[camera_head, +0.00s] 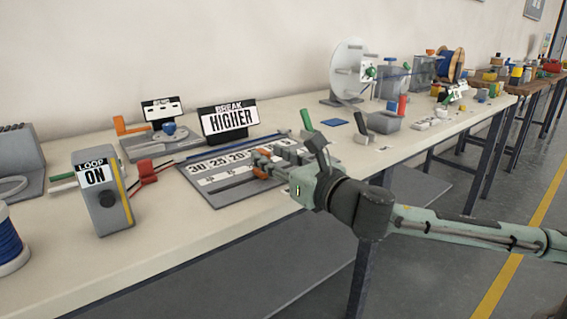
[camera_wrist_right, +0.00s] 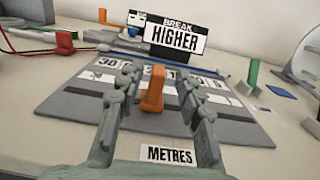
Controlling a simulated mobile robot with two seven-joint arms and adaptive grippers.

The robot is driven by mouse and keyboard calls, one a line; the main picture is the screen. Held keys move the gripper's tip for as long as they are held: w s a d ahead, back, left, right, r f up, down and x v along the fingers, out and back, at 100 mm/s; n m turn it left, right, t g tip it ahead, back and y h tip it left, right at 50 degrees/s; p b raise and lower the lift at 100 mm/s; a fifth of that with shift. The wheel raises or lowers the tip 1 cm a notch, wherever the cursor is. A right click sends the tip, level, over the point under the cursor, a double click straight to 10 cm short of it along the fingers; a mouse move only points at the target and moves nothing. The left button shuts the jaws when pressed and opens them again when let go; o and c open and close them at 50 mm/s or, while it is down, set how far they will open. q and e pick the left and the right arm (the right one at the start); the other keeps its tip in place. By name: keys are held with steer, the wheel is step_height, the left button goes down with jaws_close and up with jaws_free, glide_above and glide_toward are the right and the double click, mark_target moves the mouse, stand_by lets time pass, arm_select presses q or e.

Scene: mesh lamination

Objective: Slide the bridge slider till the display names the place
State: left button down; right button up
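The bridge slider (camera_wrist_right: 152,90) is an upright orange handle on the grey scale board (camera_head: 212,194). The board carries white number strips, with 30, 25 and 20 readable in the head view. My right gripper (camera_wrist_right: 155,75) is open, its two fingers on either side of the slider with a visible gap to each. In the head view my right gripper (camera_head: 272,164) is low over the board's right part and partly hides the slider. The display (camera_head: 229,119) behind the board reads BREAK HIGHER. My left gripper is not in view.
A grey LOOP ON box (camera_head: 107,200) and a red clip (camera_head: 147,172) stand left of the board. A METRES label (camera_wrist_right: 170,155) lies at its near edge. A green-handled tool (camera_head: 306,120), grey block and wire reels are to the right. The table front is mostly clear.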

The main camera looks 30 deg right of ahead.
mark_target(268, 155)
steer(key=shift+s+d, duration=0.1)
steer(key=shift+s, duration=2)
steer(key=shift+s, duration=0.1)
